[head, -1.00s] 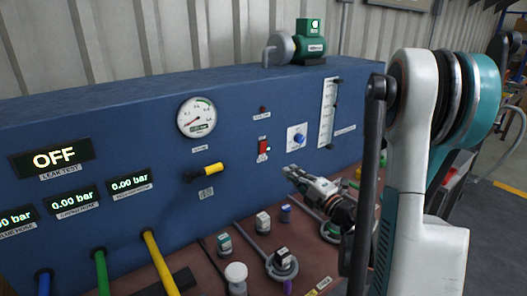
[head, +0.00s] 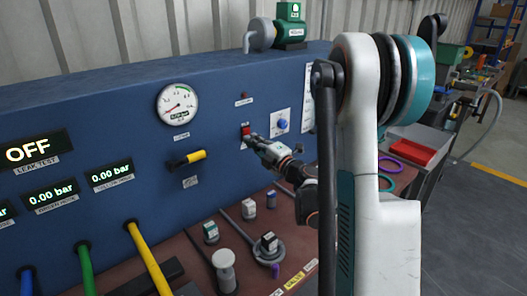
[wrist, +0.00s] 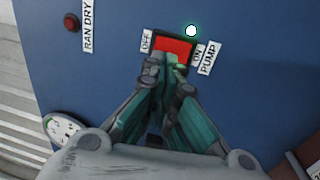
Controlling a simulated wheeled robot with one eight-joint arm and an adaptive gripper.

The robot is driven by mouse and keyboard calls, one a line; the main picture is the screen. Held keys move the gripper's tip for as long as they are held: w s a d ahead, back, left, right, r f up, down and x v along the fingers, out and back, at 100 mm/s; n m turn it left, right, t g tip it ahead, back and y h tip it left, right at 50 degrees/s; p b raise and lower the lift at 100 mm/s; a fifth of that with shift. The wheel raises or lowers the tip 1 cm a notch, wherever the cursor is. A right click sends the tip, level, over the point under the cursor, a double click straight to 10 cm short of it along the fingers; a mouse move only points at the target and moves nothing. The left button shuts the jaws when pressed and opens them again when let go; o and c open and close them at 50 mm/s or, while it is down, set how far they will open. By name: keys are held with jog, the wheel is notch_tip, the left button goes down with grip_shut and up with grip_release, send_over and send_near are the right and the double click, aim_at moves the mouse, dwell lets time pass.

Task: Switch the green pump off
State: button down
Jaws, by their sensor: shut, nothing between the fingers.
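The green pump (head: 290,25) stands on top of the blue panel (head: 120,90). Its red rocker switch (head: 246,130) is on the panel face. In the wrist view the red rocker (wrist: 174,46) sits in a dark frame between an OFF label (wrist: 147,41) and an ON label (wrist: 197,55), with a PUMP label (wrist: 209,58) beside ON. A lamp (wrist: 191,31) beside the switch glows white-green. My gripper (head: 254,139) is shut and empty, its fingertips (wrist: 164,62) at the rocker's lower edge. I cannot tell whether they touch, or which way the rocker is tipped.
A red RAN DRY lamp (wrist: 71,22) looks unlit. A blue knob (head: 282,124) is right of the switch, a yellow-handled valve (head: 187,158) and a gauge (head: 177,105) left. Several fittings, including a grey cap (head: 224,264), stand on the bench below.

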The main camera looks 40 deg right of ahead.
aim_at(241, 131)
jog(key=shift+w+a+r, duration=0.1)
jog(key=shift+w, duration=1.25)
jog(key=shift+r, duration=0.1)
jog(key=shift+w+a+r, duration=0.1)
jog(key=shift+w+r, duration=0.15)
jog(key=shift+w, duration=0.15)
jog(key=shift+s+f, duration=0.1)
